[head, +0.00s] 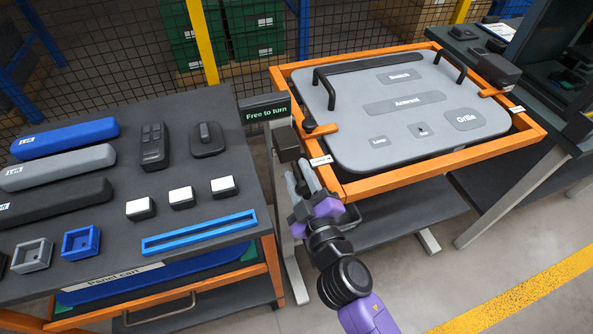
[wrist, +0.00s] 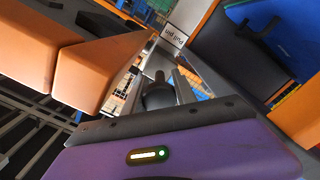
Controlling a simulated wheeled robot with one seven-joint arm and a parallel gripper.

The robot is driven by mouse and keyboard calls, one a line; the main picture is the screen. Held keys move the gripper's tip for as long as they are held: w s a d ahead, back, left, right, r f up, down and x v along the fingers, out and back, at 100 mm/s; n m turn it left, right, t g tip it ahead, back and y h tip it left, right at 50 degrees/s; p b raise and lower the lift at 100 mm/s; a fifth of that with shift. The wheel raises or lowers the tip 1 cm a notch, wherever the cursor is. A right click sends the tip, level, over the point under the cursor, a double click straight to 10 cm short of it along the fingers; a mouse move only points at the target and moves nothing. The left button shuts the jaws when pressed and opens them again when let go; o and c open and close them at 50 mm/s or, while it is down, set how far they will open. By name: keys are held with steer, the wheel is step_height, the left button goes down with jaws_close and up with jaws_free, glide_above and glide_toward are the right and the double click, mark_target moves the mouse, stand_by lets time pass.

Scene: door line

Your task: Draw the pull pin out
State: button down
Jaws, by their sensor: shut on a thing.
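My gripper (head: 304,184) reaches up to the left side of an orange frame (head: 389,174) that holds a grey door panel (head: 350,123). In the wrist view its two fingers (wrist: 160,88) are closed on either side of a dark round knob, the pull pin (wrist: 158,97). A white label reading "Pull pin" (wrist: 174,39) appears upside down just beyond it. In the head view my gripper hides the pin, and a small white tag (head: 321,160) sits on the frame corner above. How deep the pin sits cannot be seen.
A dark block (head: 287,143) and a "Free to turn" sign (head: 265,112) are close above my gripper. The panel cart (head: 110,215) with bars, blocks and trays stands close on the left. A dark workbench (head: 500,172) stands right. Floor is open at lower right.

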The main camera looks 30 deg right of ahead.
mark_target(305, 191)
steer(key=shift+s+f, duration=0.15)
steer(key=c, duration=1)
jaws_free()
steer(key=shift+s, duration=0.1)
steer(key=s+b, duration=0.1)
steer(key=s, duration=0.2)
steer(key=s+a+b, duration=0.1)
steer(key=s, duration=0.3)
steer(key=shift+a+b, duration=0.2)
steer(key=shift+b, duration=0.1)
steer(key=shift+s, duration=0.3)
